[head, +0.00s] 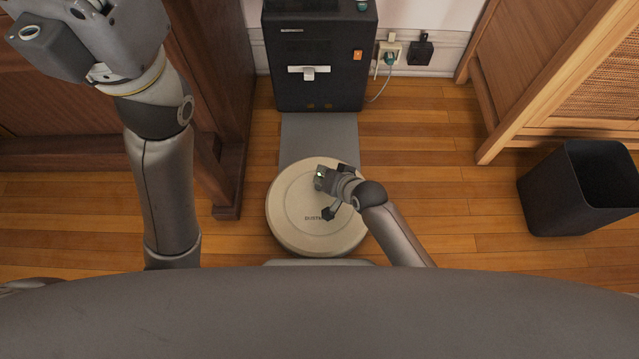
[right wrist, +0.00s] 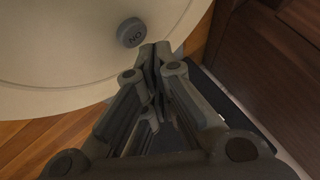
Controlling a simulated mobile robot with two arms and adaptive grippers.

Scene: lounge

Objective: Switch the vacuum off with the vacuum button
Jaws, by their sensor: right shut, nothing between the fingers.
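The vacuum is a round, cream-coloured disc (head: 290,222) on the wooden floor, with dark lettering on its top. In the right wrist view its pale top (right wrist: 60,55) fills the upper left. A round grey vacuum button (right wrist: 130,32) marked "ON" stands on it near the rim. I cannot make out the button in the head view. My right gripper (head: 328,213) is over the vacuum, shut and empty. In the right wrist view its fingertips (right wrist: 155,52) are just beside the button; contact cannot be told. My left arm's wrist is raised at upper left, its fingertips out of sight.
A black cabinet-like unit (head: 320,50) with an orange switch (head: 357,55) stands behind the vacuum, a grey mat (head: 320,138) before it. A black bin (head: 560,200) and wooden cabinet (head: 560,75) are at right. Dark wooden furniture (head: 215,100) is at left.

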